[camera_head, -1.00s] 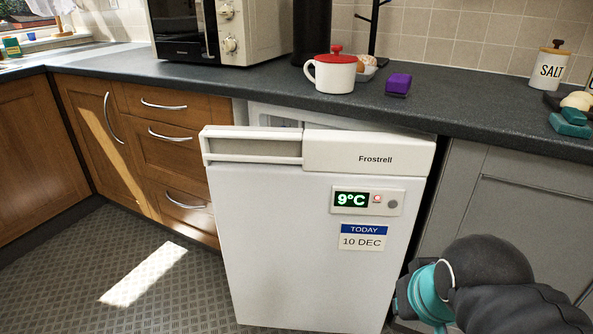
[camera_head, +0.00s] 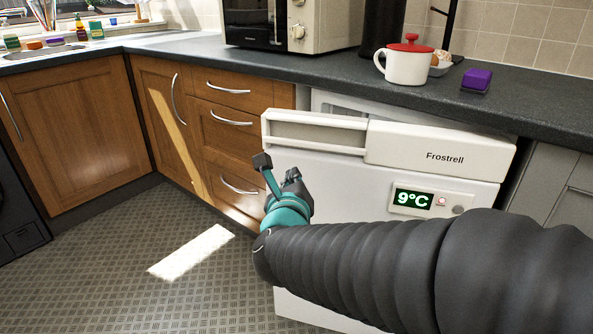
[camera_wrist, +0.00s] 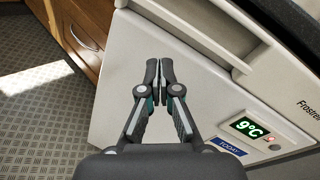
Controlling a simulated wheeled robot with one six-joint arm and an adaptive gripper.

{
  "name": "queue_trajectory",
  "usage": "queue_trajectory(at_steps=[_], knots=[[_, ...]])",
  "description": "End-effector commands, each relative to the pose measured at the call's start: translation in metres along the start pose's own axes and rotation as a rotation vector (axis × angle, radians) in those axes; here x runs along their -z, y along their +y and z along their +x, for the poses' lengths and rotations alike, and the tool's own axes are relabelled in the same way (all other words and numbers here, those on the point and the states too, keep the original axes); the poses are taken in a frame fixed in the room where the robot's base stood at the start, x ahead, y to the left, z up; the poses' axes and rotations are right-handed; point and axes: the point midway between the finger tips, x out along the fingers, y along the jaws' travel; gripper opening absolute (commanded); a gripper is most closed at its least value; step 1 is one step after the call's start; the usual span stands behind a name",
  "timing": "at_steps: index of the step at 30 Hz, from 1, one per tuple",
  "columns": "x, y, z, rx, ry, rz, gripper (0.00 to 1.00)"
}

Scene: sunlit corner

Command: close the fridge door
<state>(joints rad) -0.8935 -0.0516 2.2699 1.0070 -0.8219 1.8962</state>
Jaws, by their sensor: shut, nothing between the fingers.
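The white fridge door (camera_head: 335,164) stands ajar under the counter, its left side swung out from the fridge body. It has a recessed handle (camera_head: 318,133) at the top left, the name Frostrell and a display reading 9°C (camera_head: 413,199). My gripper (camera_head: 268,166) is in front of the door's left part, near its left edge. In the wrist view my gripper (camera_wrist: 160,68) has its fingertips together with nothing between them, over the door face (camera_wrist: 215,60). I cannot tell whether it touches the door. My arm hides the lower right of the door.
Wooden drawers (camera_head: 226,125) stand left of the fridge. The dark counter (camera_head: 380,80) above holds a microwave (camera_head: 285,22), a red-lidded pot (camera_head: 407,64) and a purple block (camera_head: 477,80). The floor (camera_head: 110,250) at the left is clear.

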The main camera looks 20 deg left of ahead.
Motion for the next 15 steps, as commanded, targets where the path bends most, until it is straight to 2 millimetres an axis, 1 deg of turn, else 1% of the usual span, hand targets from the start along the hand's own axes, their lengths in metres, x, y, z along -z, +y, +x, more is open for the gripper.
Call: queue_trajectory(at_steps=[1,3,6,11,15], knots=[[0.003,0.018,-0.002,0.034,0.001,0.095,0.0],[0.006,0.03,-0.007,0.1,-0.002,0.229,0.0],[0.01,0.043,-0.015,0.176,-0.012,0.37,0.0],[0.014,0.051,-0.025,0.246,-0.031,0.488,0.0],[0.014,0.05,-0.021,0.264,-0.036,0.514,0.0]])
